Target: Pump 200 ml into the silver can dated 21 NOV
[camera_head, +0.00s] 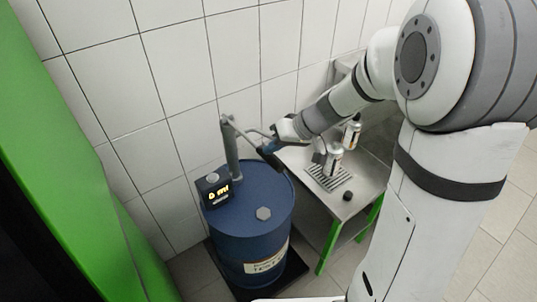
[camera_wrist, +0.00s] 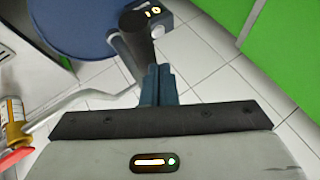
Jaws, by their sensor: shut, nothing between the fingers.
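The blue drum (camera_head: 235,225) carries a grey pump (camera_head: 230,150) with a dark handle. A small black display (camera_head: 215,192) with lit digits sits on the drum; it also shows in the wrist view (camera_wrist: 152,12), digits not clearly legible. My gripper (camera_head: 272,146) is shut and empty. In the wrist view its fingertips (camera_wrist: 158,72) lie close to the dark cylindrical handle (camera_wrist: 138,35); I cannot tell whether they touch. A silver can (camera_head: 335,160) stands on the drip grate near the spout. A second can (camera_head: 352,133) stands behind it. Their dates are not legible.
The metal table (camera_head: 300,158) with green legs stands right of the drum. A small black knob-like object (camera_head: 347,195) lies on it. Tiled walls are close behind, and a green panel (camera_head: 70,150) is at left. My arm hides part of the table.

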